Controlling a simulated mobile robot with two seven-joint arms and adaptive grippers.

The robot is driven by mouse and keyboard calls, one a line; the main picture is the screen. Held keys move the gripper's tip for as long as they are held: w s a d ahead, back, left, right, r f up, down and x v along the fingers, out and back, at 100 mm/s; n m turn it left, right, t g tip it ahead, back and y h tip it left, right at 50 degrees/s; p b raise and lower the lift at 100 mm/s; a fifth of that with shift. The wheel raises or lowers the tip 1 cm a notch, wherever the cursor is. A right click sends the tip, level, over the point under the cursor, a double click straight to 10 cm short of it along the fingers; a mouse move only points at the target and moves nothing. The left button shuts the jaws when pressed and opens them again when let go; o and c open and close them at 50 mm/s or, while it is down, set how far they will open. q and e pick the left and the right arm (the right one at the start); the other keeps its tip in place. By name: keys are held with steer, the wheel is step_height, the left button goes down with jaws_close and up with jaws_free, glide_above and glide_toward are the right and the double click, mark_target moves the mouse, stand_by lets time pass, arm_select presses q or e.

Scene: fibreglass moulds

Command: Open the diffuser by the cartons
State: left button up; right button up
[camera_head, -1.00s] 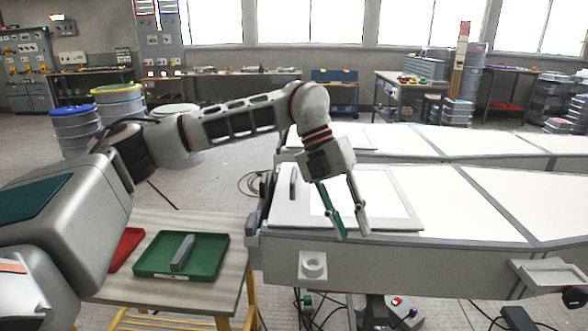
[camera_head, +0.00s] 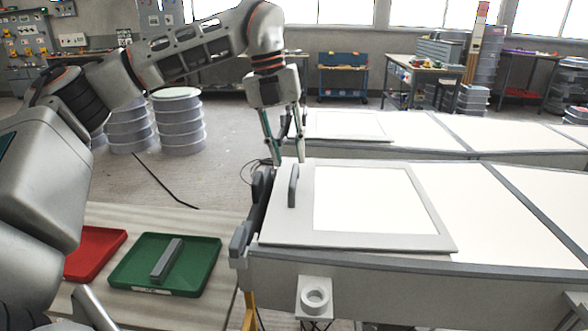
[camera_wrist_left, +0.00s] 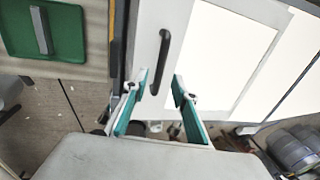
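A diffuser, a white panel in a pale grey frame (camera_head: 430,228), lies flat on the near light table, shut. Its dark upright handle (camera_head: 293,185) stands at the frame's left side. My left gripper (camera_head: 288,162) is open and empty, just beyond the handle's far end in the head view. In the left wrist view, the handle (camera_wrist_left: 161,62) shows ahead of and between the open fingertips (camera_wrist_left: 160,74), with no clear contact. A second framed diffuser (camera_head: 350,125) lies on the far table. I cannot make out cartons near either one. My right gripper is not in view.
A green tray (camera_head: 205,280) holding a grey bar (camera_head: 167,260) and a red tray (camera_head: 95,250) lie on a bench at left. Stacked round drums (camera_head: 178,125) stand behind my left arm. A socket-like fitting (camera_head: 316,298) juts from the near table's front.

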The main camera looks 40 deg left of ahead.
mark_target(294, 174)
arm_select(q)
steer(key=f, duration=0.2)
steer(key=f+b, duration=0.1)
steer(key=f, duration=0.1)
steer(key=shift+w+d, duration=0.25)
steer(key=shift+f, duration=0.1)
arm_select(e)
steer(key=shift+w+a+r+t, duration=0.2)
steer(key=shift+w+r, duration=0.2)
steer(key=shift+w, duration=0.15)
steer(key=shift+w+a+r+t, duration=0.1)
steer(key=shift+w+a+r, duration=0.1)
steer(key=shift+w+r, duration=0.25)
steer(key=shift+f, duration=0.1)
arm_select(q)
jaws_close()
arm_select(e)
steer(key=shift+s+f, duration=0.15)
arm_select(q)
steer(key=shift+d, duration=0.1)
